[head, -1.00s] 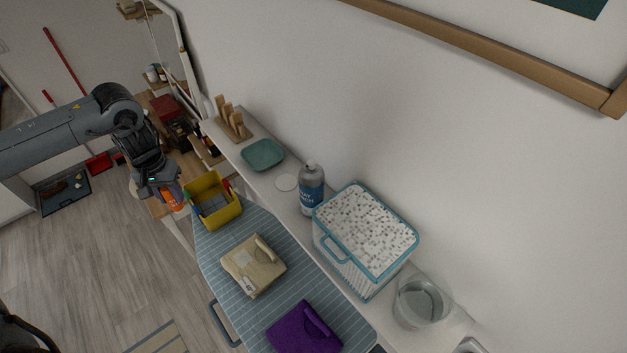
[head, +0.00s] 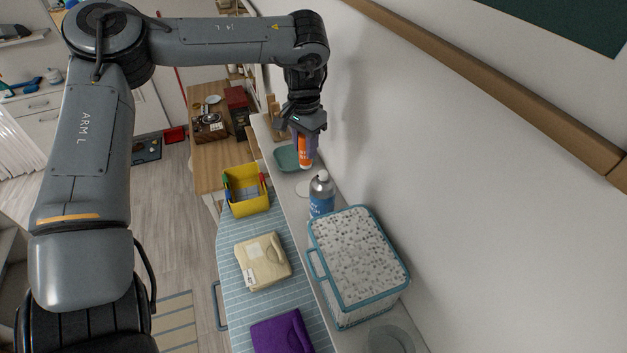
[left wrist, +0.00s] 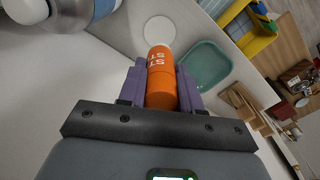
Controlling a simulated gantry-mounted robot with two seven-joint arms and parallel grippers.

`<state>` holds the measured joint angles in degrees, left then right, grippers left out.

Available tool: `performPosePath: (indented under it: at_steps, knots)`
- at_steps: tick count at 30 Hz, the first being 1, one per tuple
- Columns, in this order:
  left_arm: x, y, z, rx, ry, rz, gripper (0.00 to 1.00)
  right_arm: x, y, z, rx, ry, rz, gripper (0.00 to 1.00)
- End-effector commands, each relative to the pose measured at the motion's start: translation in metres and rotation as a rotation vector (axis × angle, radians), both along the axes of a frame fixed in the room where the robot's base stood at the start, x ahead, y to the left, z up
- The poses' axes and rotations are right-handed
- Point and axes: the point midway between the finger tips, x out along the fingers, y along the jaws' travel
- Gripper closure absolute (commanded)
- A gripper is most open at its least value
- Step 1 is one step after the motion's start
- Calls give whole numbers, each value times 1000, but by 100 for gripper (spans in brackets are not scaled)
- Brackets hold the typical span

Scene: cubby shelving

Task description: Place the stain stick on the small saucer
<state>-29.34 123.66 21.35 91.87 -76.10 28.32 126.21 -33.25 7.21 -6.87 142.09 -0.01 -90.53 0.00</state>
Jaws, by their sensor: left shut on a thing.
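My left gripper (head: 303,141) is shut on the orange stain stick (head: 304,155), which points downward above the shelf. In the left wrist view the stick (left wrist: 161,78) sits between the purple finger pads. The small saucer (head: 303,190), a flat white disc, lies on the white shelf just beyond the stick's lower end. It also shows in the left wrist view (left wrist: 159,29), ahead of the stick's tip. The stick looks apart from the saucer. My right gripper is not in view.
A blue-labelled spray bottle (head: 321,197) stands close to the saucer. A teal dish (head: 287,158) lies on its other side. A lidded basket (head: 358,262) stands further along the shelf. A yellow caddy (head: 246,188) is on the ironing board (head: 227,260) below.

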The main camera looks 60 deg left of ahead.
Motion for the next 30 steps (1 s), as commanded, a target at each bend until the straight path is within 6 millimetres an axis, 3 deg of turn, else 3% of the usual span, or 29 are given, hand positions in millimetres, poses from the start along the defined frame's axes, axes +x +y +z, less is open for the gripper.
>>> performPosePath:
  at_steps: [6,14,21,30]
  knots:
    - [-1,-1,-33,-2,5,-2,97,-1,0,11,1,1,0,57]
    - [-1,-1,-52,-1,4,-1,97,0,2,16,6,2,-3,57]
    - [-1,0,-81,-1,4,0,97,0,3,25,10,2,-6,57]
    - [0,0,-88,0,0,0,97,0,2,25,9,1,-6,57]
